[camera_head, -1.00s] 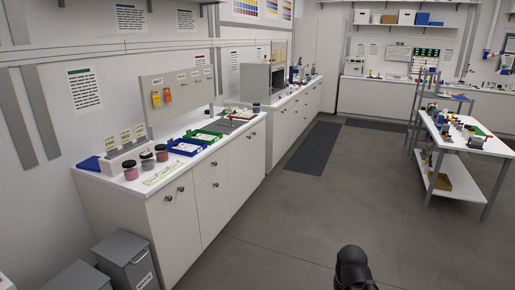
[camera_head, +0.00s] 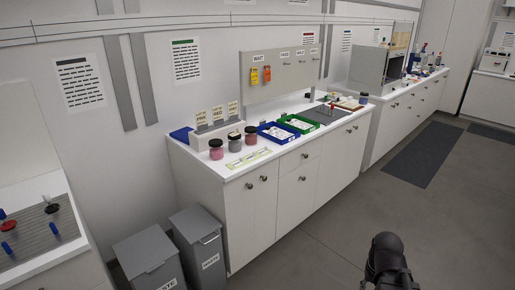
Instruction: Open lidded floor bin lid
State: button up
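Two grey lidded floor bins stand on the floor between two counters, both with their lids down. The right bin (camera_head: 207,258) stands against the side of the white cabinet and has a white label on its front. The left bin (camera_head: 154,274) is nearer, and its label is cut by the bottom edge. My gripper is not in view. Only a dark part of my arm shows at the bottom right, well to the right of the bins.
A white counter (camera_head: 228,168) carries jars, a blue tray (camera_head: 277,133) and a green tray (camera_head: 297,124). Another counter (camera_head: 48,262) with tools stands at the left edge. A dark mat (camera_head: 424,155) lies on the floor. Grey floor in front of the cabinets is clear.

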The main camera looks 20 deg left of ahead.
aim_at(194, 223)
jog(key=u, duration=0.5)
jog(key=i, duration=1.15)
jog(key=u, duration=0.45)
